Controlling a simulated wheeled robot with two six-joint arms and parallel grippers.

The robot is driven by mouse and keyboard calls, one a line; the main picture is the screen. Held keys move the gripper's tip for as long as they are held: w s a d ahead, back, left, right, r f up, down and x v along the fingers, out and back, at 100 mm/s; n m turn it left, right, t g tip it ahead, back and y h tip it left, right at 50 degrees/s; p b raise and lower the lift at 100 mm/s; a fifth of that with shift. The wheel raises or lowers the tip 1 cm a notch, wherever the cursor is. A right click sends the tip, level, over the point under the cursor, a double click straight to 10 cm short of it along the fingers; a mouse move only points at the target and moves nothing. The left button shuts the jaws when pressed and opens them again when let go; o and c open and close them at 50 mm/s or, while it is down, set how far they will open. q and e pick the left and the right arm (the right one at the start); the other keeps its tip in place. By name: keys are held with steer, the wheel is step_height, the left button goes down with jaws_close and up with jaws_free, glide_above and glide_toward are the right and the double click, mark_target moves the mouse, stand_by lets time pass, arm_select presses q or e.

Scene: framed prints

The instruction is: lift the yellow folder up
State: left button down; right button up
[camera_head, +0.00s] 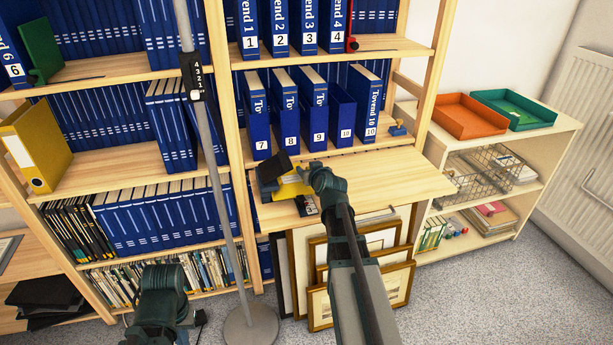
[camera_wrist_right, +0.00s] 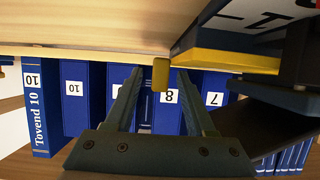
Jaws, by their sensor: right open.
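A yellow folder (camera_head: 37,145) with a white label stands at the left end of the left bookcase's middle shelf. My right gripper (camera_head: 305,178) is far to the right of it, over the pull-out board. In the right wrist view its two fingers (camera_wrist_right: 158,78) are spread, with a small yellow block (camera_wrist_right: 161,75) showing between them; I cannot tell whether they touch it. In the head view, a yellow object (camera_head: 290,187) lies on the board beside this gripper. My left arm shows at the bottom left, but its fingers are out of sight.
Blue numbered binders (camera_head: 290,105) stand behind the board (camera_head: 390,175). A grey pole (camera_head: 215,170) rises in front of the left bookcase. Framed prints (camera_head: 360,265) lean below the board. A low white shelf (camera_head: 560,135) with orange (camera_head: 468,115) and green trays (camera_head: 512,108) stands at right.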

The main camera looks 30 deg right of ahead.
steer(key=shift+w+d+f, duration=0.1)
steer(key=shift+w, duration=0.2)
arm_select(q)
steer(key=shift+f, duration=0.1)
arm_select(e)
jaws_close()
arm_select(q)
steer(key=shift+d, duration=0.1)
arm_select(e)
steer(key=shift+d, duration=0.1)
